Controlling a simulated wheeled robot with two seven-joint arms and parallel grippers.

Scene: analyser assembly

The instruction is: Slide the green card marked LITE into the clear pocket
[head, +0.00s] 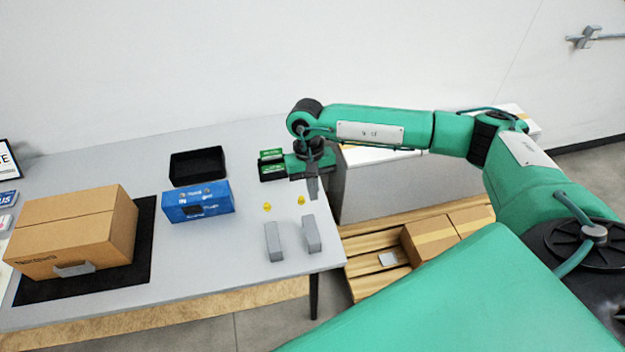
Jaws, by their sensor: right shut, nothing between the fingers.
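My right gripper (312,187) points down over the right end of the table, beside the green-and-black items. Its fingers are together with nothing between them. Small green pieces with white print (270,155) sit at the table's back right, just left of the gripper; the print is too small to read, so I cannot tell whether one is the LITE card. A small grey, pocket-like patch (74,269) is on the front of the cardboard box (75,237); I cannot tell if it is the clear pocket. My left gripper is out of view.
A blue box (198,203) and an open black tray (198,165) stand mid-table. Two grey blocks (273,242) and two yellow pieces (267,207) are near the right edge. A black mat (135,265) lies under the cardboard box. Cards (8,199) show at far left.

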